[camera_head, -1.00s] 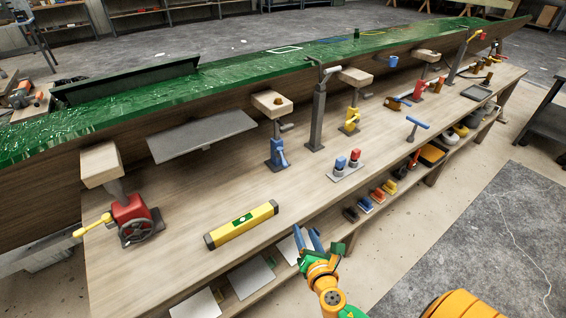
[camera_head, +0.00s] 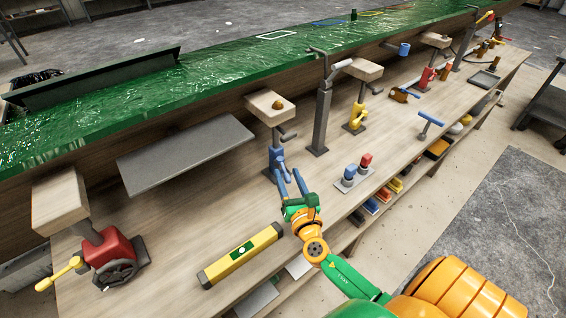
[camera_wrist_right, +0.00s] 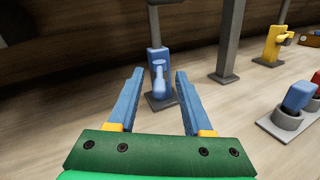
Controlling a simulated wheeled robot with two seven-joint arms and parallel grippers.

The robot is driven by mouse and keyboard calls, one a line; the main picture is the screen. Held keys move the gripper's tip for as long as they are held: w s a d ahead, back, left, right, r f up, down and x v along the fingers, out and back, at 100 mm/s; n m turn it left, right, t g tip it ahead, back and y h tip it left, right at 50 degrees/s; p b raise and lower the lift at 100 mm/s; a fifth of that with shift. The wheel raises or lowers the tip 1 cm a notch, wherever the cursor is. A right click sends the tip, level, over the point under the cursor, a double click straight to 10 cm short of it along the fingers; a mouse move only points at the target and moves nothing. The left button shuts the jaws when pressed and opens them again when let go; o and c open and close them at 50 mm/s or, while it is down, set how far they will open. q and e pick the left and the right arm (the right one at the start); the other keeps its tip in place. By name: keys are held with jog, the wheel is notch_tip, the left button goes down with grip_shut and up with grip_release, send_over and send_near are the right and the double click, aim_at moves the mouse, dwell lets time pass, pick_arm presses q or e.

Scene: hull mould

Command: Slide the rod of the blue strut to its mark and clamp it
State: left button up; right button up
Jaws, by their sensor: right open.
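The blue strut (camera_head: 276,158) stands upright on the bench under the green hull mould (camera_head: 215,95). Its grey rod rises to a wooden pad (camera_head: 265,104) below the mould's edge. In the right wrist view the blue strut body (camera_wrist_right: 156,58) has a lighter blue lever on its front and a dark base plate. My right gripper (camera_head: 288,178) is open and empty, just in front of the strut. In the wrist view its fingers (camera_wrist_right: 160,73) frame the strut from left and right, with no clear contact. I cannot make out the rod's mark. My left gripper is out of view.
A red strut with a handwheel (camera_head: 112,258) stands at the left, a yellow strut (camera_head: 355,118) to the right. A grey post (camera_head: 319,125) is close beside the blue strut. A yellow level (camera_head: 240,256) and a tray with blue and red knobs (camera_head: 352,180) lie nearby.

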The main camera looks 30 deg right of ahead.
aim_at(286, 173)
jog(key=x, duration=0.3)
jog(key=shift+w+d+f, duration=0.1)
jog(key=shift+w, duration=0.25)
jog(key=shift+s, duration=0.15)
grip_shut()
dwell(0.9)
